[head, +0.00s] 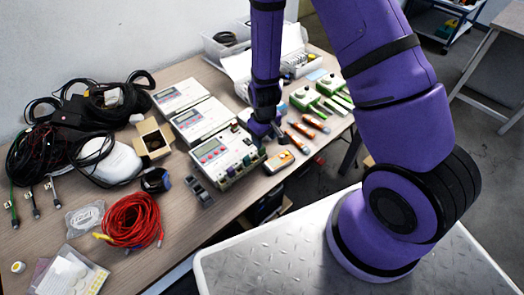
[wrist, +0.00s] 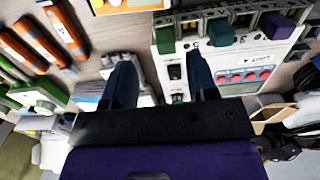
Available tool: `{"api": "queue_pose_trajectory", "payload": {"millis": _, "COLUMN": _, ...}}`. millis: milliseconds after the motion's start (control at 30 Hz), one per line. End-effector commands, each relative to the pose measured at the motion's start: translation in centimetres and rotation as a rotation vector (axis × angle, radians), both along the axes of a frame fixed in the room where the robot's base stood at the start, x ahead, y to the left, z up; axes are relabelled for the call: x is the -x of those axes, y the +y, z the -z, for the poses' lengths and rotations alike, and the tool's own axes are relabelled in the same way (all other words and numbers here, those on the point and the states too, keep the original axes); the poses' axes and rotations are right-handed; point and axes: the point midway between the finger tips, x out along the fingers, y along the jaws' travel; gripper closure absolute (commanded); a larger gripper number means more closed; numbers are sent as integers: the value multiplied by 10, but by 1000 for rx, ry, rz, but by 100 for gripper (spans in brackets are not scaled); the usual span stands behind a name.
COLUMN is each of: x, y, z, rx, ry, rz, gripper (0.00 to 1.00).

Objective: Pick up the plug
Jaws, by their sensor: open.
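A white device with a small display (head: 212,150) stands at the table's front edge; it also shows in the wrist view (wrist: 225,55). Green blocks (wrist: 221,32) and a purple block (wrist: 277,25) sit in a row along one edge of it, like plugs in sockets. I cannot tell which one is the plug. My gripper (wrist: 162,75) is open with nothing held between its fingers. The right finger is over the device and the left finger is beside it. In the head view my gripper (head: 264,128) is at the device's far right corner, its fingertips partly hidden.
Orange-handled tools (head: 315,122) and a yellow-and-grey meter (head: 279,161) lie right of the device. Two similar white devices (head: 180,95) stand behind it. A red cable coil (head: 132,220), black cables (head: 60,135) and an open cardboard box (head: 153,138) fill the left side.

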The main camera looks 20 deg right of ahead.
Motion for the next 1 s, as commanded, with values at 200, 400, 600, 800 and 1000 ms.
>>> {"api": "queue_pose_trajectory", "payload": {"millis": 200, "x": -1, "y": 1, "z": 10, "rx": 0, "ry": -1, "rz": -1, "gripper": 47}}
{"api": "queue_pose_trajectory", "payload": {"millis": 400, "x": -3, "y": 6, "z": 33, "rx": 0, "ry": 1, "rz": 0, "gripper": 47}}
{"api": "queue_pose_trajectory", "payload": {"millis": 600, "x": -4, "y": 7, "z": 53, "rx": 0, "ry": 0, "rz": 1, "gripper": 47}}
{"api": "queue_pose_trajectory", "payload": {"millis": 800, "x": -4, "y": 8, "z": 59, "rx": 0, "ry": -1, "rz": 0, "gripper": 47}}
{"api": "queue_pose_trajectory", "payload": {"millis": 1000, "x": -4, "y": 7, "z": 58, "rx": 0, "ry": -1, "rz": 0, "gripper": 61}}
